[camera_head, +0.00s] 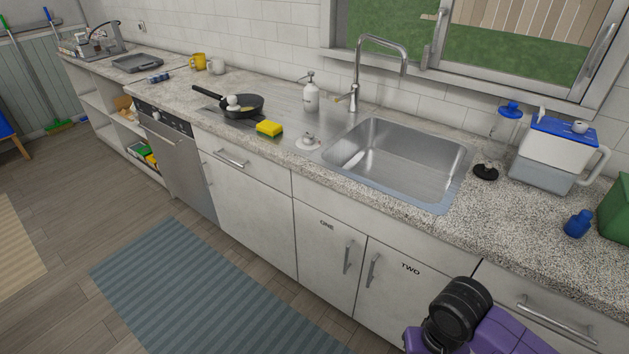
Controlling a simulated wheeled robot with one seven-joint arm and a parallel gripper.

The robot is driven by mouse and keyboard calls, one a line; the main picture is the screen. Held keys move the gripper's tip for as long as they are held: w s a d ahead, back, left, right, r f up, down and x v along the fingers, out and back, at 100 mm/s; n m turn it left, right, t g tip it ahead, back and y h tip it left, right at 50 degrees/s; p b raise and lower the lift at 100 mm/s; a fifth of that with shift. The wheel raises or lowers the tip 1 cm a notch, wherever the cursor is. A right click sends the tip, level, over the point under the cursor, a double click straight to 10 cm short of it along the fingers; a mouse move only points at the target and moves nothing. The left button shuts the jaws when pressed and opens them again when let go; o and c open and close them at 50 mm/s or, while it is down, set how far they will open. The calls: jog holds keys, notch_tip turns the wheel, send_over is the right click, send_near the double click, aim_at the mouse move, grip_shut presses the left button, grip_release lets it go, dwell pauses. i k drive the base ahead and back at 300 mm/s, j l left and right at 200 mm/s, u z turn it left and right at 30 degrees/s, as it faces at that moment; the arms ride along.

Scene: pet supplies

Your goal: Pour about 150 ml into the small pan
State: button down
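A small black pan (256,102) sits on the steel drainboard left of the sink, its handle pointing up and left. A white rounded thing and something yellowish show in it; I cannot tell exactly what they are. A pitcher-like container (548,151) with a blue lid, a pale upper part, a greyer lower part and a handle on its right stands on the counter right of the sink. I cannot tell how full it is. Only a purple and black part of my arm shows at the bottom right; my gripper is out of view.
A sink (400,160) with a tall faucet (357,70) lies between pan and container. A yellow sponge (269,128) and soap bottle (311,95) are near the pan. A blue-topped dispenser (510,110), small blue bottle (578,223) and green bin (616,212) flank the container.

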aim_at(252, 105)
jog(key=i+j+u, duration=0.1)
jog(key=i+u, duration=0.7)
